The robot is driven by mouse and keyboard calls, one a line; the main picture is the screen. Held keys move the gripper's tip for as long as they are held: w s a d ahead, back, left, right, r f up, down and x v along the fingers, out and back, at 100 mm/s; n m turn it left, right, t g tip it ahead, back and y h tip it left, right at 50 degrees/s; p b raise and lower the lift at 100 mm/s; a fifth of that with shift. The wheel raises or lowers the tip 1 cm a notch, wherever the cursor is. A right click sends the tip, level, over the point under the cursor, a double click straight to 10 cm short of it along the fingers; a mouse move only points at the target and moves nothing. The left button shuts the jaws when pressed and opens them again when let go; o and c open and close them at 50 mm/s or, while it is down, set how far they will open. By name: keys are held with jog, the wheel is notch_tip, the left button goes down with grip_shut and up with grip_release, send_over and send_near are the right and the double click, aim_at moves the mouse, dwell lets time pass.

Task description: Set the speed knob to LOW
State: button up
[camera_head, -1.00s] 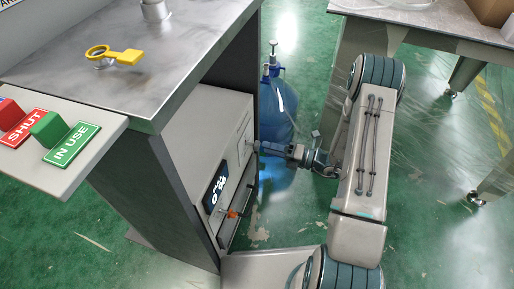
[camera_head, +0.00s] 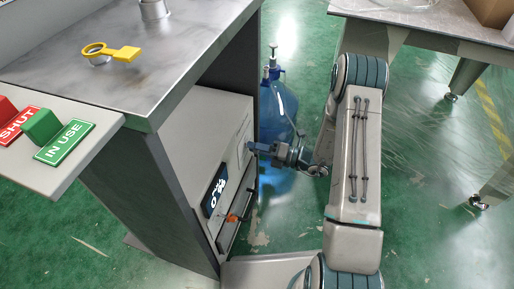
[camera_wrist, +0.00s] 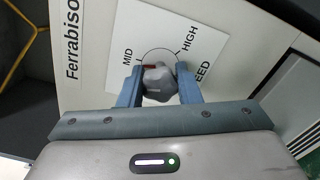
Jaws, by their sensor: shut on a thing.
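The speed knob (camera_wrist: 157,84) is grey with a red mark on its upper left side, in the wrist view. It sits on a white dial plate (camera_wrist: 208,62) printed MID, HIGH and part of SPEED. The red mark lies toward the MID side; its exact setting is hard to tell. No LOW label shows; my gripper covers the lower part of the dial. My gripper (camera_wrist: 160,80) is shut on the knob, one finger on each side. In the head view my gripper (camera_head: 252,147) is at the machine's front panel, and the knob is hidden.
The machine (camera_head: 222,125) sits under a metal-topped bench (camera_head: 150,75). Its front has a dark display (camera_head: 215,193) and an orange part (camera_head: 232,218). A blue bottle (camera_head: 278,110) stands behind my gripper. Another table (camera_head: 420,22) is at the upper right.

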jog(key=shift+n, duration=0.3)
jog(key=n+p, duration=0.1)
jog(key=n, duration=0.3)
jog(key=shift+n, duration=0.3)
jog(key=n, duration=0.5)
jog(key=shift+p, duration=0.3)
jog(key=n, duration=0.5)
jog(key=shift+s+n, duration=0.1)
jog(key=shift+n, duration=0.3)
jog(key=n+b, duration=0.1)
jog(key=n, duration=0.3)
jog(key=shift+f+n, duration=0.1)
jog(key=shift+n, duration=0.6)
jog(key=o, duration=1)
jog(key=shift+c, duration=0.2)
